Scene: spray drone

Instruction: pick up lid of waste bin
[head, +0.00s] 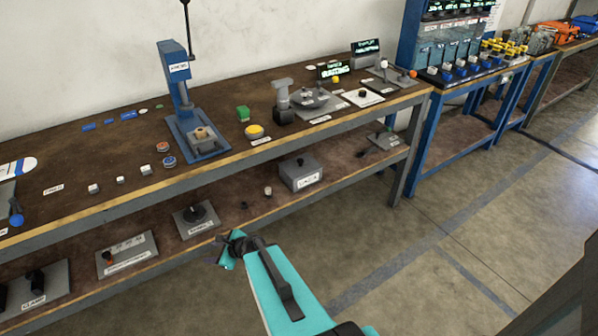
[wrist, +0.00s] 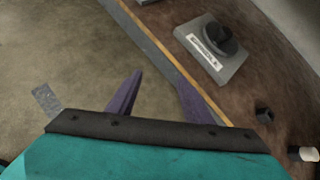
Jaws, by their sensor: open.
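A grey box with a lid and a small black knob on top (head: 300,172) stands on the lower shelf, right of centre in the head view. It looks like the waste bin, but its front label is too small to read. The lid appears seated on it. The box does not show in the wrist view. My gripper (head: 226,250) is in front of the lower shelf, left of and nearer than the box, and apart from it. In the wrist view my gripper (wrist: 160,82) has its two purple fingers spread, with nothing between them.
A grey plate with a black knob (head: 197,220) lies on the lower shelf near my gripper; it also shows in the wrist view (wrist: 205,62). A small black piece (wrist: 264,115) and a white cylinder (wrist: 303,154) lie beside it. The upper bench top (head: 110,160) overhangs the shelf. The floor is clear.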

